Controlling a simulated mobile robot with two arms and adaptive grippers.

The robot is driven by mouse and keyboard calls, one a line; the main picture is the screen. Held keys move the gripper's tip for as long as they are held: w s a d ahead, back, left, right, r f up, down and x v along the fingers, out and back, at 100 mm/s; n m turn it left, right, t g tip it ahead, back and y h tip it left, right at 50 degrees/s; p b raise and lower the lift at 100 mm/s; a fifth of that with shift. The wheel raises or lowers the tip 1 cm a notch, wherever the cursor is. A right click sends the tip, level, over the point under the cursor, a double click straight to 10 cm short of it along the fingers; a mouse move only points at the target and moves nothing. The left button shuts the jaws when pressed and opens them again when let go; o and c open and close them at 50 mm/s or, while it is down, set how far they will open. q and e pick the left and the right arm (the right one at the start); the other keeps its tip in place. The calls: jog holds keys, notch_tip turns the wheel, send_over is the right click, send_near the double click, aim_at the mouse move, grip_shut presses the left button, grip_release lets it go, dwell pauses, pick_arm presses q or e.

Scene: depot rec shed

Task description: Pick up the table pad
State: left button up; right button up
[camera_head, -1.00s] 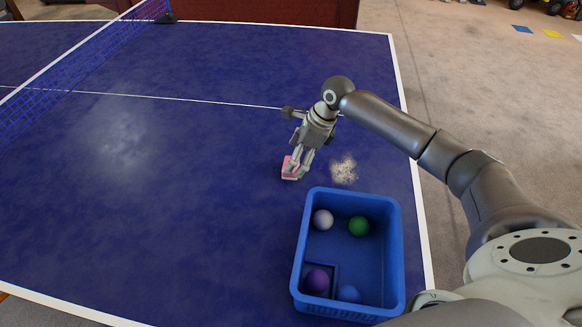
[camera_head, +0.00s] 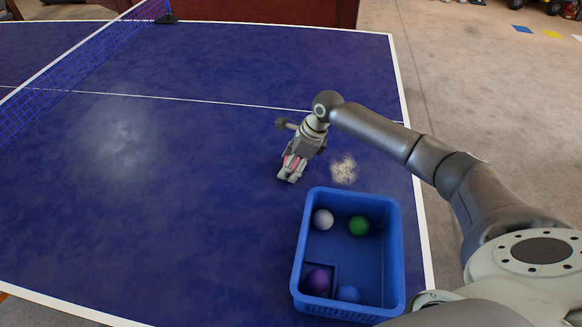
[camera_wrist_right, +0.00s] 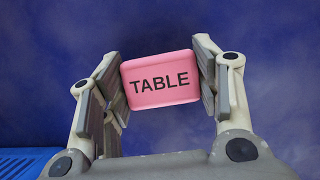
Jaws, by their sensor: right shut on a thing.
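The table pad is a pink block with the word TABLE on it. In the right wrist view the table pad (camera_wrist_right: 160,80) sits between the two fingers of my right gripper (camera_wrist_right: 160,85), which touch its left and right sides. In the head view my right gripper (camera_head: 291,172) is over the blue table, just behind the blue crate, and only a little pink of the pad (camera_head: 290,160) shows between the fingers. I cannot tell whether the pad is clear of the table surface. My left gripper is not in view.
A blue crate (camera_head: 395,255) holds several balls, among them white, green and purple ones. A pale patch of crumbs or dust (camera_head: 343,170) lies right of my gripper. The net (camera_head: 85,70) crosses the upper left. The table's left and middle are clear.

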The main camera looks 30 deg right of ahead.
jog(key=shift+r, duration=0.15)
jog(key=shift+r, duration=0.55)
jog(key=s+d+r, duration=0.3)
jog(key=s+r, duration=0.3)
jog(key=s+d+r, duration=0.2)
jog(key=s+r, duration=0.3)
jog(key=s, duration=0.1)
jog(key=shift+s+d+r, duration=0.35)
jog(key=shift+d, duration=0.05)
